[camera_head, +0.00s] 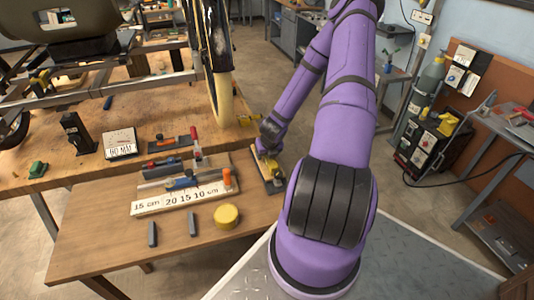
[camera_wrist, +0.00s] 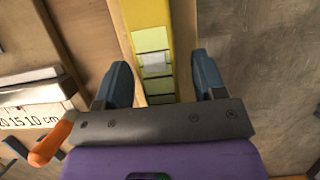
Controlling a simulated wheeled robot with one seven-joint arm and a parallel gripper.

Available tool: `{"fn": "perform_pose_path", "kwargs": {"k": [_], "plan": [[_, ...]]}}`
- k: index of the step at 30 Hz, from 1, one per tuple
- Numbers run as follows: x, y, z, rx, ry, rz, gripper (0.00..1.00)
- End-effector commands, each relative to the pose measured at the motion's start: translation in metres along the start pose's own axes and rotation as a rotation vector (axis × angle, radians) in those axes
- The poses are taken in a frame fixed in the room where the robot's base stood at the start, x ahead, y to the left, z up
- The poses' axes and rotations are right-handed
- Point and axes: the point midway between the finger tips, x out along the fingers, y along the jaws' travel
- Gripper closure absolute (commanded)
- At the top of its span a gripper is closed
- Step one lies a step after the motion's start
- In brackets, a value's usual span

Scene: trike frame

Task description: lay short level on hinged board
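A yellow level (camera_wrist: 147,15) with pale green windows shows in the wrist view, between the two fingers of my gripper (camera_wrist: 160,82). The fingers stand apart, with a gap on each side of the level. The level's near end is hidden behind my gripper. A pale board (camera_head: 150,208) marked with centimetre figures lies left of my gripper. I cannot tell which board is the hinged one.
Tools lie on the pale board, with an orange-handled one (camera_head: 227,179) at its right end. A yellow round tin (camera_head: 227,214) and two dark blocks (camera_head: 152,234) (camera_head: 193,224) stand in front. A 60 MM block (camera_head: 120,143) stands behind on the left. The bench's front left is clear.

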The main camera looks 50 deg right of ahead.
Motion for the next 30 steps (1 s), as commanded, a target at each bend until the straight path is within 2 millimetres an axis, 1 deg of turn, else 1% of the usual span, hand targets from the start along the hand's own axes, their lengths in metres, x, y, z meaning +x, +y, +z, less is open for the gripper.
{"fn": "perform_pose_path", "kwargs": {"k": [4,8,21,25,30], "plan": [[-0.002,0.0,0.0,0.0,0.0,0.0,0.36],[-0.012,0.0,0.001,0.0,-0.001,0.0,0.36],[-0.078,-0.001,0.001,-0.001,-0.002,-0.001,0.36],[-0.093,-0.001,0.001,-0.001,-0.001,-0.001,0.36],[-0.104,0.0,0.0,-0.001,-0.001,-0.001,0.36]]}}
